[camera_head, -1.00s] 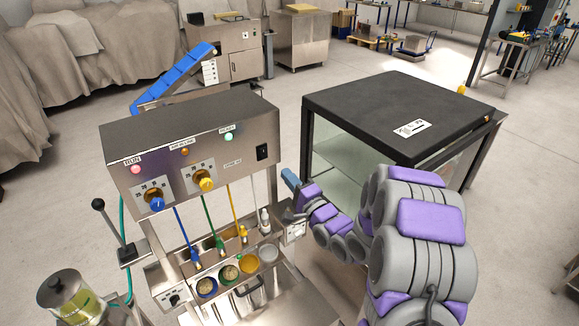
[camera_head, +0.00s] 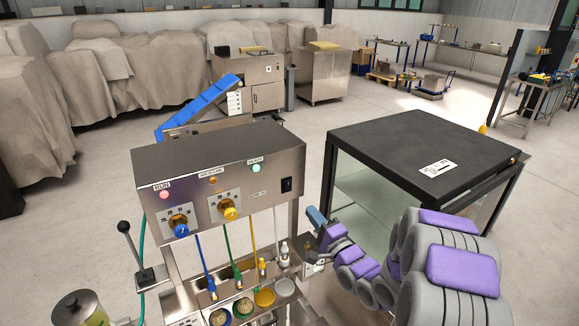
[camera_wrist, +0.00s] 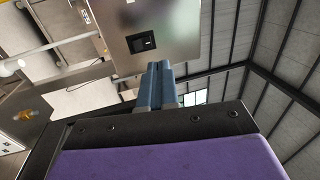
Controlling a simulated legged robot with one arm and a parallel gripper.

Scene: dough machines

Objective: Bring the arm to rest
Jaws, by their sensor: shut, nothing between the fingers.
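My gripper (camera_head: 316,217) shows in the head view at the end of my purple and grey arm, right of the steel dough machine (camera_head: 262,205). Its blue fingers are shut and hold nothing. In the wrist view the fingers (camera_wrist: 157,82) are pressed together and point up the picture, below the machine's panel with a black switch (camera_wrist: 141,42). The fingers look apart from the panel, though the exact gap cannot be told.
A glass-sided cabinet with a black top (camera_head: 425,150) stands right of my gripper. The machine has coloured knobs, cables and several small cups below. A black-knobbed lever (camera_head: 124,228) stands at its left. Open floor (camera_head: 340,125) lies behind.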

